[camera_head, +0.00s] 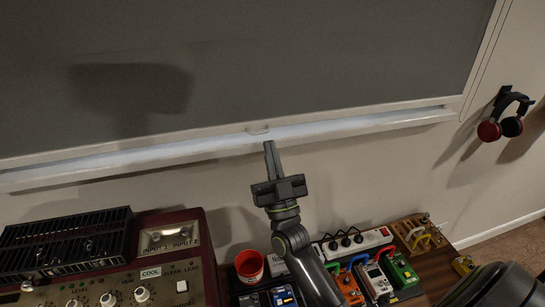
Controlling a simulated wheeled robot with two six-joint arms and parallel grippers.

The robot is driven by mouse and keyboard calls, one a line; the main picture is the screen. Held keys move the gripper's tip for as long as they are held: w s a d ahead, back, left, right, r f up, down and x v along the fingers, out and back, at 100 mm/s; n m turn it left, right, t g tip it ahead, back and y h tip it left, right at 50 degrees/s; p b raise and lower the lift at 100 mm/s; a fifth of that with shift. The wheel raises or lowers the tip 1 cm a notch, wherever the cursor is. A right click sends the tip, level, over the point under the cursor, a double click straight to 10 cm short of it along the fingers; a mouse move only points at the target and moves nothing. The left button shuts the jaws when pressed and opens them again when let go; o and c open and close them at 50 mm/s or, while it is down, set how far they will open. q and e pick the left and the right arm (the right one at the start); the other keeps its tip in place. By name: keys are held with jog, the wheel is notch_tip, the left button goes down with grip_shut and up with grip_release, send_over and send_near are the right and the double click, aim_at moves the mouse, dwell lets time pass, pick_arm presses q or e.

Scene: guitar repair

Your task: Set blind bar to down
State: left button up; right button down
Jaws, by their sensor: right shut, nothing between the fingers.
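The grey blind (290,60) covers most of the window at the top of the head view. Its pale bottom bar (360,108) runs across, just above the white sill (190,150), with a bright strip between them at places. A small pull loop (258,130) sits at the middle of the bar. My right gripper (270,148) points up at the sill, its fingers together just below the loop. It looks empty; I cannot tell whether the tips touch the sill. My left gripper is not in view.
Below stand a maroon amplifier (130,260), a red cup (249,265), a white power strip (355,243) and several pedals (375,280) on a wooden top. Red and black headphones (506,120) hang on the right wall. The wall under the sill is bare.

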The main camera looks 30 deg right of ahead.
pick_arm(q)
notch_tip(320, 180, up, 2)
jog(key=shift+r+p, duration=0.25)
jog(key=shift+p, duration=0.55)
pick_arm(e)
jog(key=w, duration=0.3)
jog(key=w+d, duration=0.1)
jog(key=w, duration=0.1)
jog(key=shift+w+r, duration=0.15)
jog(key=shift+r, duration=0.05)
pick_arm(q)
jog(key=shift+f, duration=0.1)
